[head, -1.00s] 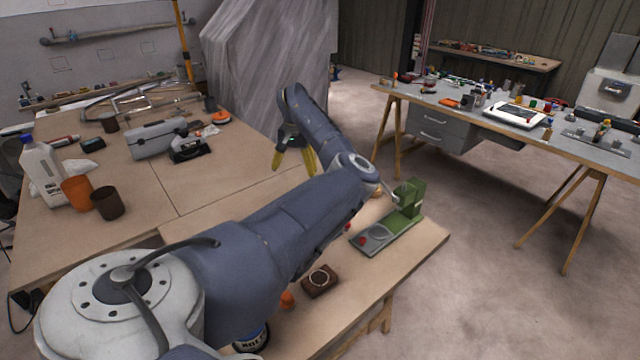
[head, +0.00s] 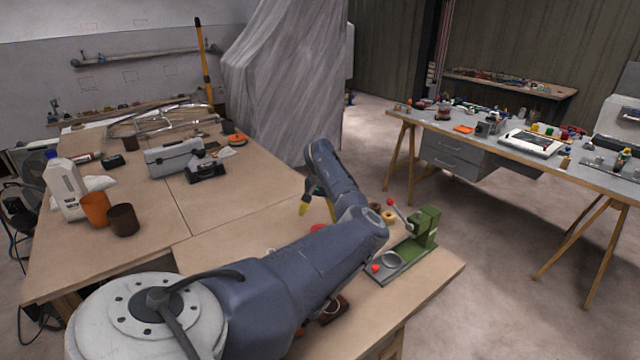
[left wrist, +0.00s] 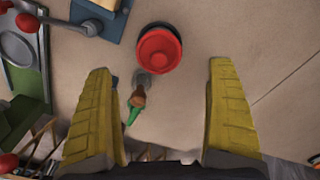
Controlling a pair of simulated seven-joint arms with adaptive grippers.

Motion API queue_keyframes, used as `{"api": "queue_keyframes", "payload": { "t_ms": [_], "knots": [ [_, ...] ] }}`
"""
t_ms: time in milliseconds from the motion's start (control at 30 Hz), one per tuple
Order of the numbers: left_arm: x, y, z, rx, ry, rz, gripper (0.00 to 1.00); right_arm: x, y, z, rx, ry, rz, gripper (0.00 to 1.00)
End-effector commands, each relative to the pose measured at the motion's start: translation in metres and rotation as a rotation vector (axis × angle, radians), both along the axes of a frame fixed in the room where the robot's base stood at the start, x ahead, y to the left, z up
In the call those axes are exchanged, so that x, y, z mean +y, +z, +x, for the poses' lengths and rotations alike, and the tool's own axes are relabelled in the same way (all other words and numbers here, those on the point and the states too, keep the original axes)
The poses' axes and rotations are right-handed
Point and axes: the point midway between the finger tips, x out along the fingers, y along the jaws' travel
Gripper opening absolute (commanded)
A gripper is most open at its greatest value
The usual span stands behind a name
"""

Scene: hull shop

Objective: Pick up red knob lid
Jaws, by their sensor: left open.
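The red knob lid (left wrist: 158,50) is round, with a raised knob in its middle and a dark rim below it, in the upper middle of the left wrist view. In the head view a bit of red (head: 318,228), likely the same lid, shows behind my left arm. My right gripper is not in view.
A small item with a green tip (left wrist: 134,108) lies close to the lid. A green press (head: 424,228) with a red-balled lever stands right of my arm. Orange (head: 95,208) and brown (head: 124,219) cups stand at left.

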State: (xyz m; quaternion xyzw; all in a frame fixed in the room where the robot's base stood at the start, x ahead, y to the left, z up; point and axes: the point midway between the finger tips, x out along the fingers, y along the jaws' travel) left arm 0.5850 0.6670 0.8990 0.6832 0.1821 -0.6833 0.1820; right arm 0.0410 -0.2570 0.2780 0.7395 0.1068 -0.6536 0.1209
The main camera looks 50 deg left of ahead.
Motion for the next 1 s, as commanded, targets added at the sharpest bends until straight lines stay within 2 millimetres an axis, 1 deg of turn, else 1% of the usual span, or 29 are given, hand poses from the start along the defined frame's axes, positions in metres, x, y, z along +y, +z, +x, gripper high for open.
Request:
{"api": "queue_keyframes", "payload": {
  "t_ms": [367,733,833,1000],
  "knots": [
    [-0.001,-0.015,-0.001,0.001,0.000,0.000,0.90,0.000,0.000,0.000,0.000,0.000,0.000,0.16],
    [-0.002,-0.056,-0.002,0.002,-0.001,0.000,0.90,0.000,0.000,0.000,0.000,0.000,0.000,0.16],
    [-0.002,-0.059,-0.002,0.001,-0.001,0.000,0.90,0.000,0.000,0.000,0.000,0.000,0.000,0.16],
    [-0.002,-0.059,-0.001,0.000,-0.001,0.000,0.90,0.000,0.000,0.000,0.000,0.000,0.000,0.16]
  ]
}}
